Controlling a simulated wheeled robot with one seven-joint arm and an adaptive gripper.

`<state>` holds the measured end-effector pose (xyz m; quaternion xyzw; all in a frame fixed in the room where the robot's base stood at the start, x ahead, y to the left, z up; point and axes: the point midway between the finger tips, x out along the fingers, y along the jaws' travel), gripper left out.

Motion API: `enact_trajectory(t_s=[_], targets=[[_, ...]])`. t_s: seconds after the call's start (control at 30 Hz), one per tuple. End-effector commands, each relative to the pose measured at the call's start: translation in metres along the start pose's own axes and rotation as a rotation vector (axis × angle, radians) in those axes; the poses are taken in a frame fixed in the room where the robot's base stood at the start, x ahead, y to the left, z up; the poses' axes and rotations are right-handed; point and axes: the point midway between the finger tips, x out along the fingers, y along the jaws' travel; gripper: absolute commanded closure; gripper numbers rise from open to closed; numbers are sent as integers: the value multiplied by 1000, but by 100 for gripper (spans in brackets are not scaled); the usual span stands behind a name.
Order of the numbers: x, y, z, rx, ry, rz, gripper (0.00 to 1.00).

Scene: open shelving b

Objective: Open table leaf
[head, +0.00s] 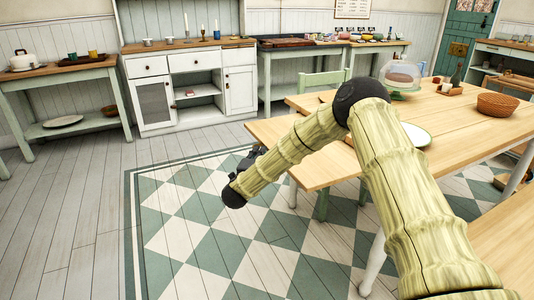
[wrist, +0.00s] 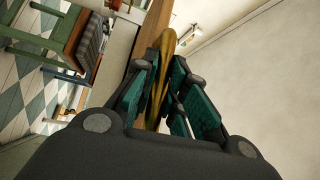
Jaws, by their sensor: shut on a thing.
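The wooden dining table (head: 460,130) stands at right in the head view. A lighter wooden leaf (head: 316,174) shows at its left end, sitting out past the main top and partly hidden behind my arm. My gripper (head: 250,157) is at the left of this leaf's edge, mostly hidden behind my forearm. In the wrist view my gripper (wrist: 172,65) has its teal-padded fingers closed around a golden-yellow piece (wrist: 162,75). A brown wooden edge (wrist: 150,45) runs just beside it. I cannot tell whether the yellow piece is fixed to the leaf.
A cake dome (head: 403,75), a woven basket (head: 497,104) and a white plate (head: 415,135) are on the table. A green chair (head: 322,80) stands behind it. The checkered floor (head: 200,225) left of the table is clear. A white cabinet (head: 190,85) stands at the back wall.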

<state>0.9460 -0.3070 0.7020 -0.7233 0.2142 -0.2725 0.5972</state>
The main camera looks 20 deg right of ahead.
Motion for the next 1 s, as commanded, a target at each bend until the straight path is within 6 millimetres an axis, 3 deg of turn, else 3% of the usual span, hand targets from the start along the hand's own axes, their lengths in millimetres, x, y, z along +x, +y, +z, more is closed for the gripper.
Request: enact_trajectory(t_s=[0.37,0.4,0.5,0.83,1.0], targets=[[-2,2,0,-2,0,4,100],[-2,2,0,-2,0,4,79],[-2,2,0,-2,1,3,65],[-3,0,1,0,0,1,65],[-18,1,2,0,-2,3,65]])
